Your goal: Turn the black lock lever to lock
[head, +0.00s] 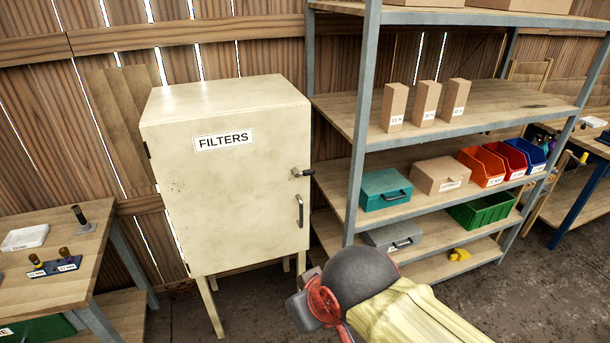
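The black lock lever (304,173) sits on the front of the cream FILTERS cabinet (230,190), near the right edge of its door. The lever lies about level and its free end points right. A dark upright door handle (299,211) is mounted below it, apart from it. The cabinet door looks shut.
A rounded dark grey shape with red and yellow parts (365,277) fills the bottom centre; I cannot tell what it is. A metal shelf (362,130) stands close at the cabinet's right. A wooden table (75,245) is at left.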

